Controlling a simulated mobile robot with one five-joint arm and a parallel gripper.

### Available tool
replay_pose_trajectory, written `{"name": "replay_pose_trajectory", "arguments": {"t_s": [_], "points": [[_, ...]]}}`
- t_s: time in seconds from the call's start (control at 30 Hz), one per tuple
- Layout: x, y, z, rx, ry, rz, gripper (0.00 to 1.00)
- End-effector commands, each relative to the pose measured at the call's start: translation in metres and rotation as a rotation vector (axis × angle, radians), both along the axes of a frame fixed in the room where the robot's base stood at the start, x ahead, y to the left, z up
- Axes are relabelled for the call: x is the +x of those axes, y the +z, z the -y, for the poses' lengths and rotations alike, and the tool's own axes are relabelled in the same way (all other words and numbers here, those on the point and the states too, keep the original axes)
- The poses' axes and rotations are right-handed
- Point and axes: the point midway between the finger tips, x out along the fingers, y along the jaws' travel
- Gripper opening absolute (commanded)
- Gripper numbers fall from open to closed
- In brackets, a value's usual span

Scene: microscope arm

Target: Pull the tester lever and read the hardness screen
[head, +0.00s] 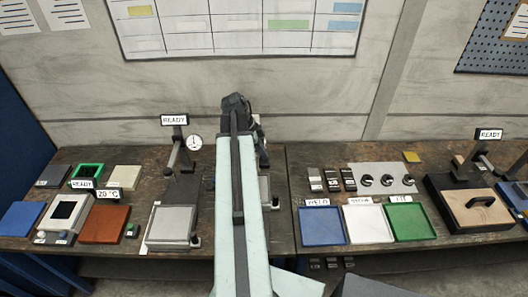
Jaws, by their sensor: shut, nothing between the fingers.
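Three small screens read READY. One (174,120) tops a dark stand at left centre, beside a round white dial gauge (194,142). A second screen (488,134) tops a dark stand (465,168) at the right. A third (82,185) stands at the left beside a 20 °C display (108,194). I cannot tell for sure which one is the hardness screen, and no hardness number shows. I cannot make out the tester lever for certain. My arm rises through the middle of the picture and hides part of the bench behind it. My gripper is not visible.
Blue (322,225), white (368,223) and green (409,221) trays lie right of my arm. Behind them, a pale plate (383,178) carries three black knobs. A wooden board with a black handle (480,201) is at the right. A wall stands behind the benches.

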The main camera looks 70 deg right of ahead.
Motion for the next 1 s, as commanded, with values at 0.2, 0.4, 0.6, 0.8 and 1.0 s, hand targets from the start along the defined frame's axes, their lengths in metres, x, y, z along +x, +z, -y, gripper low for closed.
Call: {"name": "replay_pose_trajectory", "arguments": {"t_s": [0.2, 0.4, 0.6, 0.8, 1.0], "points": [[0.000, 0.000, 0.000, 0.000, 0.000, 0.000, 0.00], [0.000, 0.000, 0.000, 0.000, 0.000, 0.000, 0.00], [0.000, -0.005, 0.000, 0.000, 0.000, 0.000, 0.00], [0.000, -0.016, 0.000, 0.000, 0.000, 0.000, 0.00], [0.000, -0.026, 0.000, 0.000, 0.000, 0.000, 0.00]]}}
